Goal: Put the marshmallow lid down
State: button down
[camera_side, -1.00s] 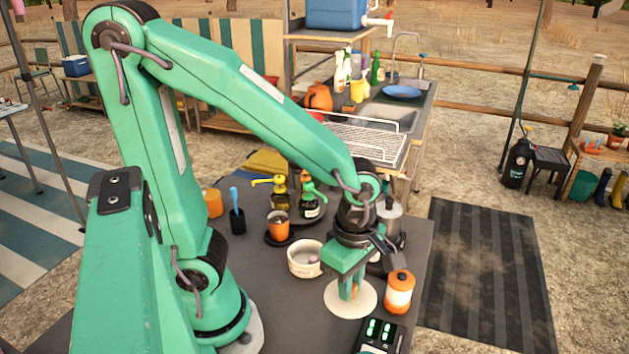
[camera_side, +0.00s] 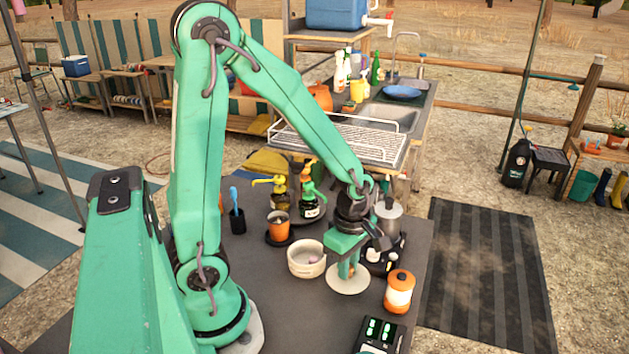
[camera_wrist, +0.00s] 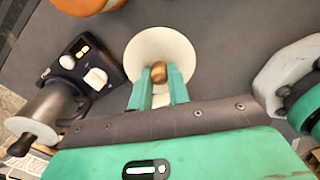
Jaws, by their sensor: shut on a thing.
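The marshmallow lid (camera_side: 337,284) is a flat cream disc, low over the dark table. My gripper (camera_side: 348,268) points down and is shut on its knob. In the wrist view, the lid (camera_wrist: 160,38) shows with its round brown knob between the two green fingertips of my gripper (camera_wrist: 158,73). I cannot tell whether the lid touches the table. A white bowl (camera_side: 306,259) stands left of the lid, open, with a small pinkish piece inside.
An orange and white canister (camera_side: 399,291) stands right of the lid. A dark burner (camera_side: 384,262) and a metal pot (camera_side: 389,216) are behind it. A digital scale (camera_side: 378,337) lies in front. An orange cup (camera_side: 278,226) stands behind the bowl. Bare table lies left of the scale.

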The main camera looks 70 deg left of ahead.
jog(key=shift+w+a+f, duration=0.2)
jog(key=shift+a+f, duration=0.05)
jog(key=shift+a, duration=0.1)
jog(key=shift+f, duration=0.15)
jog(key=shift+f, duration=1.85)
jog(key=shift+f, duration=0.1)
jog(key=c, duration=1.3)
grip_release()
jog(key=shift+r, duration=6.15)
